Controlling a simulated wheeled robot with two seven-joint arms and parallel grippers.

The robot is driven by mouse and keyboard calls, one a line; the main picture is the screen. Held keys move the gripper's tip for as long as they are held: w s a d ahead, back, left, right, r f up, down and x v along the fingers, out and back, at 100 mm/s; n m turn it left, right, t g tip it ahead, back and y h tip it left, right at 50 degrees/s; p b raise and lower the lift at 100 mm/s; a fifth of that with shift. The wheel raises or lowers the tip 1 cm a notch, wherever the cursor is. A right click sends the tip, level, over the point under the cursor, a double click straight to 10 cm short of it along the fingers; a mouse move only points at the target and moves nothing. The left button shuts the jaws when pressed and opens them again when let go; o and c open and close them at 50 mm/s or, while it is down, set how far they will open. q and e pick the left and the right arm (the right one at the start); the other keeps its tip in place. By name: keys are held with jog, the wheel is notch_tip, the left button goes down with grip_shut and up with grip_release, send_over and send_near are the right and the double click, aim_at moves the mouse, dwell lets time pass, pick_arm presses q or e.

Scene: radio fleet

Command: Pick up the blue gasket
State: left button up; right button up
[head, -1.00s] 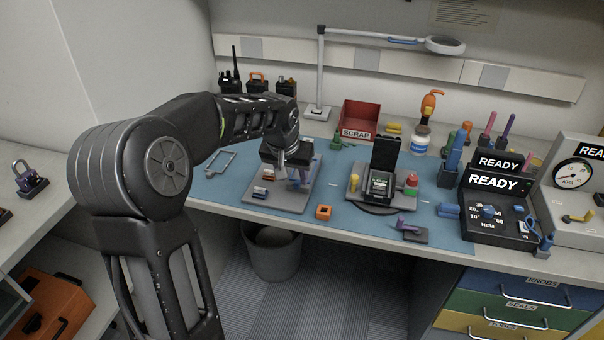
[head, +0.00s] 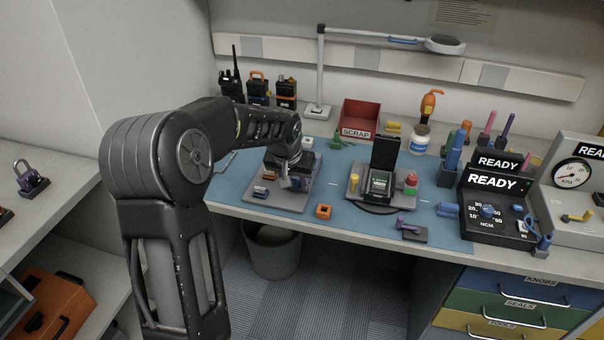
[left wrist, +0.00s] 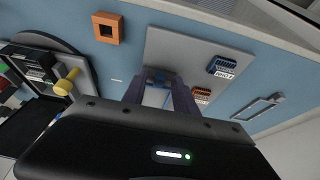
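My left gripper (head: 296,184) is low over the grey tray (head: 258,206) on the blue mat. In the left wrist view its two fingers (left wrist: 160,92) stand apart, with the grey tray showing between them. A small dark-blue part (left wrist: 157,74), perhaps the blue gasket, lies at the fingertips. Whether they touch it cannot be told, and in the head view the gripper hides it. A blue-and-white labelled block (left wrist: 230,65) and an orange-and-white block (left wrist: 201,96) sit beside it on the tray. My right gripper is not in view.
An orange square part (head: 323,211) lies near the mat's front edge. A fixture with a raised black lid (head: 385,155) stands right of the tray. The red scrap bin (head: 361,116) and several radios stand behind.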

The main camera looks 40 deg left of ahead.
pick_arm(q)
grip_shut()
dwell(0.5)
notch_tip(320, 180, up, 10)
dwell(0.5)
dwell(0.5)
